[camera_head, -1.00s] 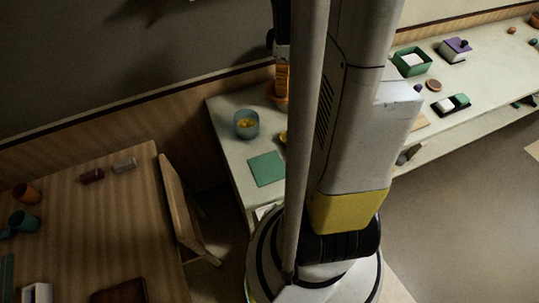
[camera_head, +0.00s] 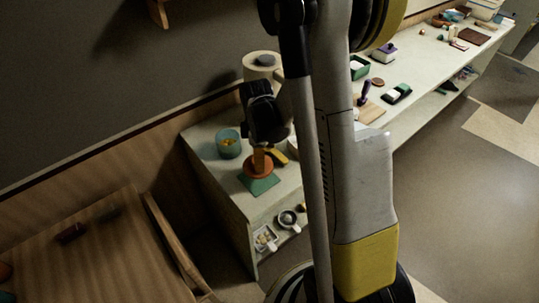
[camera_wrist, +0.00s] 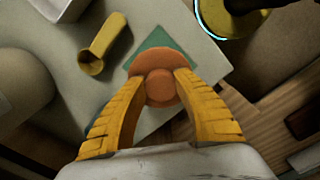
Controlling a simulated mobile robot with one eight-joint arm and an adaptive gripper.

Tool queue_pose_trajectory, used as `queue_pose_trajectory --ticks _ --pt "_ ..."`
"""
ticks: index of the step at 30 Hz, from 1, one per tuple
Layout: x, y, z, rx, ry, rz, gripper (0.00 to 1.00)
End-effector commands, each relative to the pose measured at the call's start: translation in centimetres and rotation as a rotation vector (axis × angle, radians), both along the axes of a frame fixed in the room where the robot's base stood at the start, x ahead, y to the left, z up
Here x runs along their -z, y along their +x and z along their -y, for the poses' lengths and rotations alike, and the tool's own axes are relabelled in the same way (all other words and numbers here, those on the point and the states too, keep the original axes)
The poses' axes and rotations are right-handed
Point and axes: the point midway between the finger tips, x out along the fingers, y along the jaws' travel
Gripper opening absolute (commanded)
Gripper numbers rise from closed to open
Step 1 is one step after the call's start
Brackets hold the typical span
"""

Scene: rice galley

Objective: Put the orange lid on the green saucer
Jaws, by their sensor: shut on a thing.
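My gripper (camera_head: 259,158) is shut on the orange lid (camera_head: 257,171), a round disc with a knob. In the wrist view, the yellow fingers of my gripper (camera_wrist: 162,86) close on the knob of the lid (camera_wrist: 160,58) from both sides. The green saucer (camera_head: 262,189) is a flat square on the pale counter. The lid is over the saucer and hides its middle. Corners of the saucer (camera_wrist: 157,36) show around the lid in the wrist view. I cannot tell whether the lid touches the saucer.
A yellow scoop-like thing (camera_wrist: 103,43) lies close to the saucer. A teal bowl (camera_head: 228,148) with yellow contents stands to its left. The counter's front edge (camera_head: 268,211) is close to the saucer.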

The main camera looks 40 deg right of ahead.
Motion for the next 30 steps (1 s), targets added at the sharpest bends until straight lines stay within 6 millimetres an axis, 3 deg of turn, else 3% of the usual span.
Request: queue_pose_trajectory --ticks 12,30 --pt "0.2 -0.1 0.0 0.001 0.0 0.0 0.06" --pt "5.9 0.0 0.1 0.002 0.0 0.0 0.06"
